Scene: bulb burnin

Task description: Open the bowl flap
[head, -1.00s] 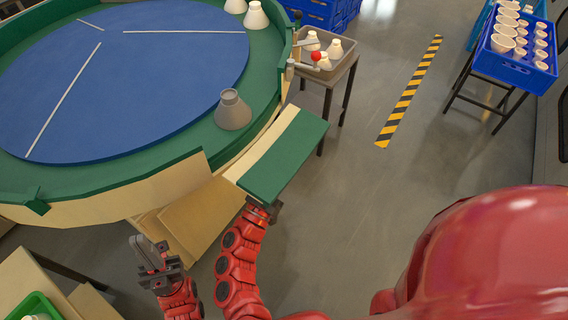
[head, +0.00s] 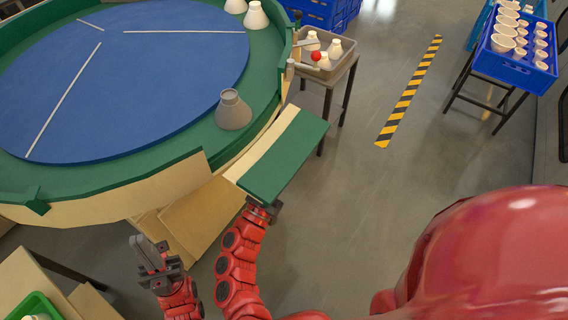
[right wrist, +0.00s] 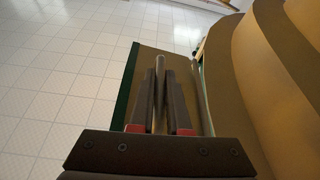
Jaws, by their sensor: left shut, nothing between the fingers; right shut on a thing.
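The bowl flap (head: 287,158) is a green-topped panel with a cream strip, jutting outward at the near right rim of the big round bowl (head: 120,206). My right gripper (head: 262,207) is at the flap's near end, its fingertips partly hidden there. In the right wrist view my right gripper (right wrist: 160,95) is shut on a thin bar (right wrist: 160,66) against the flap's brown face (right wrist: 183,64); a green edge shows at left. My left gripper (head: 148,252) is shut and empty, left of the right arm and below the bowl's wall.
A grey cone-shaped piece (head: 233,110) stands on the bowl's green ledge beside the flap. A tray (head: 335,70) of white pieces and a red ball-ended lever (head: 316,56) are beyond. A blue crate (head: 515,70) of cups is far right. Floor right of the flap is clear.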

